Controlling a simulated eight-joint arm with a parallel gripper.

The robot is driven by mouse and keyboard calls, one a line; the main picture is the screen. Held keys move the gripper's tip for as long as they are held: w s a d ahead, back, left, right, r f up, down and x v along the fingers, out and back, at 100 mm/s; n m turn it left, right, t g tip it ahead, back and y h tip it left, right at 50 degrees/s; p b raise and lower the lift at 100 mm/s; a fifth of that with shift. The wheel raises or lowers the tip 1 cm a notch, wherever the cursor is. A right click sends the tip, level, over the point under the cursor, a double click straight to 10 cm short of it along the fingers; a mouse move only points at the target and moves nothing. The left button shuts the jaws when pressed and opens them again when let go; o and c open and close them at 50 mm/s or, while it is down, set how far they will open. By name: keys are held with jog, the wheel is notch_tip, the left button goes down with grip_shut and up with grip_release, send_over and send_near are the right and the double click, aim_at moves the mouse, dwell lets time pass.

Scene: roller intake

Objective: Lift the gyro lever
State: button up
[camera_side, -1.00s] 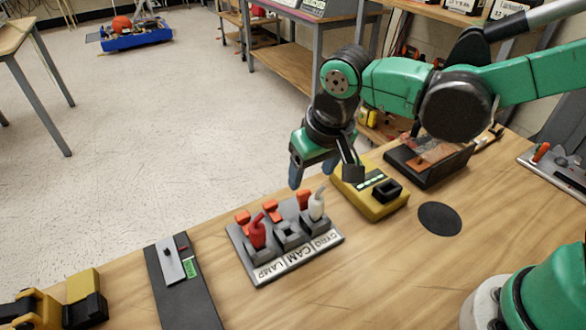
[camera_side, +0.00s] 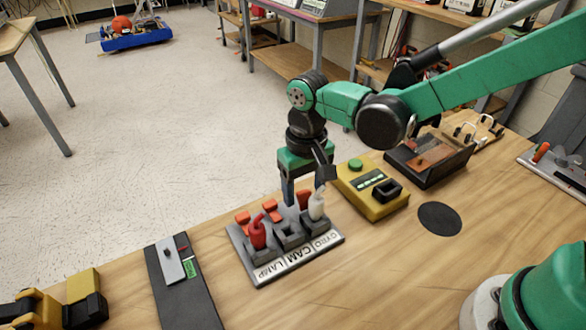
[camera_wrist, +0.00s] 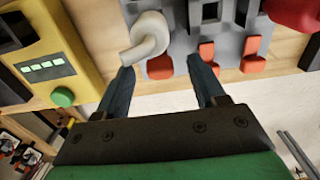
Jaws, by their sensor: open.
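The gyro lever is a white hooked lever (camera_side: 317,206) at the right end of a grey switch panel (camera_side: 268,278), above the GYRO label (camera_side: 320,242). In the wrist view the white lever (camera_wrist: 148,38) lies just beyond my fingertips, nearer the left one. My gripper (camera_side: 304,194) is open, pointing down at the back of the panel beside the white lever. In the wrist view an orange tab (camera_wrist: 160,67) shows between the fingertips (camera_wrist: 160,72). Whether a finger touches the lever I cannot tell.
A red lever (camera_side: 258,233) stands at the panel's LAMP end. A yellow box (camera_side: 358,200) with a green button is close on the right. A dark plate (camera_side: 178,280) with a slider lies left. Bare wood is in front of the panel.

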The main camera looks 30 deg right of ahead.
jog(key=shift+f, duration=0.15)
grip_shut()
jog(key=shift+s+t, duration=0.35)
jog(key=shift+t, duration=0.4)
jog(key=shift+s+t, duration=0.3)
jog(key=shift+t, duration=0.45)
grip_release()
jog(key=shift+v, duration=2.75)
